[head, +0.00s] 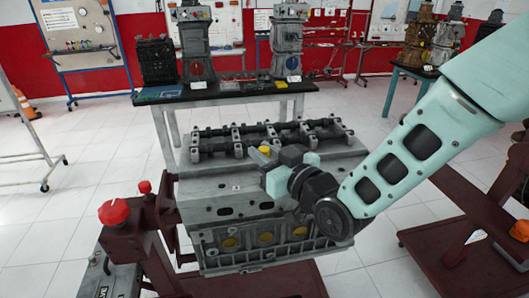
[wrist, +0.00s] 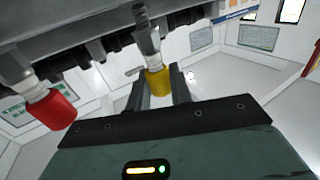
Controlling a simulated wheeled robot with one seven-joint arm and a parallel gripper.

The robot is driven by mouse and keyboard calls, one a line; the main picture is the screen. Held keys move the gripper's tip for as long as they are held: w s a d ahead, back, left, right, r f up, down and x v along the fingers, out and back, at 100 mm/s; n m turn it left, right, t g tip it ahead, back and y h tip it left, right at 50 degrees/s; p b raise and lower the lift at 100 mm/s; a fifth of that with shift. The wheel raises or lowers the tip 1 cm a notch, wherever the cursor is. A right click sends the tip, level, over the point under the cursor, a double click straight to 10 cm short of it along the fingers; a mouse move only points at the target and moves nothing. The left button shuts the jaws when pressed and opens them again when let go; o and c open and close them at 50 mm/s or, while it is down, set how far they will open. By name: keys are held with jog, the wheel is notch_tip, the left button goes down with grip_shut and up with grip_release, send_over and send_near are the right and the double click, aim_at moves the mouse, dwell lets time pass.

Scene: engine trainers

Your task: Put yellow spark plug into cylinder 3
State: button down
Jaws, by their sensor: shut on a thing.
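The yellow spark plug (wrist: 157,82) is between the two fingers of my gripper (wrist: 159,92), its metal end pointing up in the wrist view toward the engine's underside-looking edge. In the head view my gripper (head: 267,158) is over the top of the grey engine block (head: 225,205), with a bit of the yellow plug (head: 264,149) showing by the fingertips. A red spark plug (wrist: 50,106) sits at the engine at left in the wrist view. I cannot tell which opening is cylinder 3; my gripper and the camshaft parts hide the plug holes.
The engine stands on a dark red stand (head: 130,242) with a red knob (head: 114,211). Camshafts (head: 262,136) run along its top behind my gripper. A black table (head: 225,92) with engine models is behind. Another red stand (head: 460,240) is at right.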

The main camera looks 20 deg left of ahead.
jog(key=shift+b, duration=0.4)
jog(key=shift+f+b, duration=0.9)
jog(key=shift+b, duration=0.45)
dwell(0.8)
jog(key=c, duration=1.2)
grip_release()
jog(key=shift+o, duration=0.2)
jog(key=shift+d, duration=0.1)
